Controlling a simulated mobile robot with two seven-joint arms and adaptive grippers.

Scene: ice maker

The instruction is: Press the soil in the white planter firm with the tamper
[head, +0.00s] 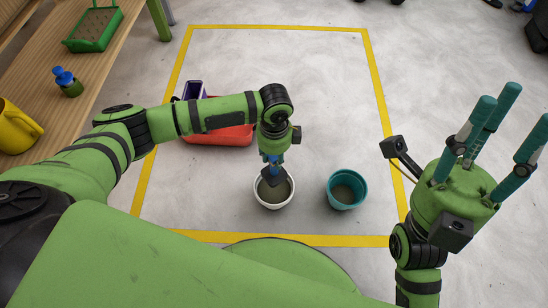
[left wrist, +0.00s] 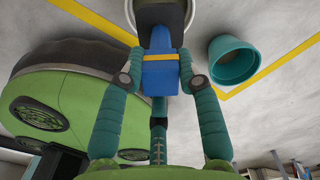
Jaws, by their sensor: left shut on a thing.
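The white planter (head: 289,199) stands on the floor inside the yellow line, with dark soil (head: 272,195) in it. The tamper (head: 273,174) has a blue body and a dark foot. It is upright or nearly so over the planter's mouth, its foot in front of the far part of the soil; I cannot tell whether it touches the soil. My left gripper (head: 272,154) is shut on the tamper; the left wrist view shows the blue handle (left wrist: 160,72) between teal fingers and the planter rim (left wrist: 138,8) beyond. My right gripper (head: 510,112) is open and empty, fingers spread upward.
A teal pot (head: 347,203) with soil stands right of the planter. A red bin (head: 225,136) with a purple item (head: 194,90) lies behind my left arm. A wooden table (head: 112,65) at left holds a green tray (head: 95,45), a blue-topped bottle (head: 66,79) and a yellow jug (head: 18,127).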

